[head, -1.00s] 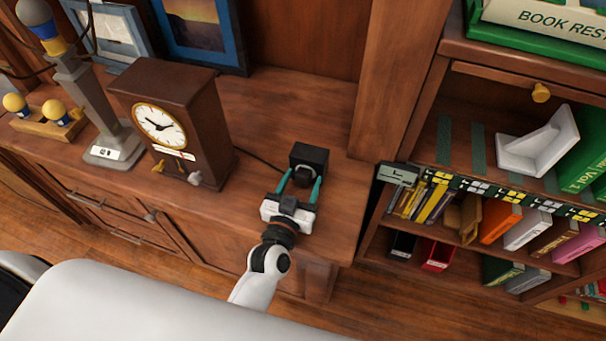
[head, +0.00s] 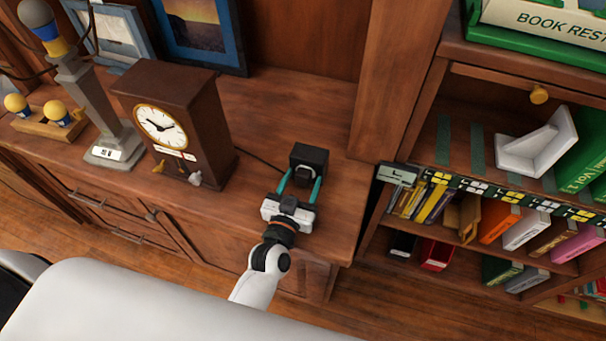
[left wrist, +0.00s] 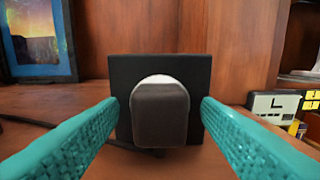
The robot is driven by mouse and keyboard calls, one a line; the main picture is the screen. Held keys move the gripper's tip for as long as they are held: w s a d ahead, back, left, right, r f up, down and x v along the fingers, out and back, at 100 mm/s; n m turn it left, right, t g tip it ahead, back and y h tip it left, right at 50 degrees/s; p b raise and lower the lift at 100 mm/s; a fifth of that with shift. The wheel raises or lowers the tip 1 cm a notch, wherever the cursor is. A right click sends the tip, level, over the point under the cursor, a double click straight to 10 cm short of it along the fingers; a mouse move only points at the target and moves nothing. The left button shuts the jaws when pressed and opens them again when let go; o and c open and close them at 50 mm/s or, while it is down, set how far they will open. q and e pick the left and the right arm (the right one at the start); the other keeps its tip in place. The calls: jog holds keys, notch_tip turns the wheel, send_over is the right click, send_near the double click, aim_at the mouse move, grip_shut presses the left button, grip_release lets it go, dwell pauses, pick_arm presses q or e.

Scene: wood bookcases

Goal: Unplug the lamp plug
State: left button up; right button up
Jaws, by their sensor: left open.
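A black socket box (head: 311,158) stands on the wooden cabinet top near its right end. In the left wrist view, the dark, rounded lamp plug (left wrist: 160,112) sits against the face of the black box (left wrist: 122,72), with a pale rim showing above it. My left gripper (head: 300,181) is open in front of the box. Its teal fingers (left wrist: 160,105) stand on either side of the plug, with a visible gap on both sides. A dark cord lies behind the left finger. The grey lamp (head: 88,105) stands at the far left. My right gripper is not in view.
A brown clock (head: 178,120) stands left of the box. Picture frames (head: 203,32) lean at the back. A wooden upright (head: 390,80) and a bookcase with books (head: 500,228) are on the right. The cabinet top around the box is clear.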

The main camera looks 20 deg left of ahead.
pick_arm(q)
jog(key=shift+r, duration=0.1)
dwell(0.6)
grip_shut()
dwell(0.3)
jog(key=shift+s+p, duration=0.1)
jog(key=shift+p, duration=0.25)
jog(key=shift+s+a+p, duration=0.1)
jog(key=shift+s+p, duration=0.75)
jog(key=shift+s, duration=2.05)
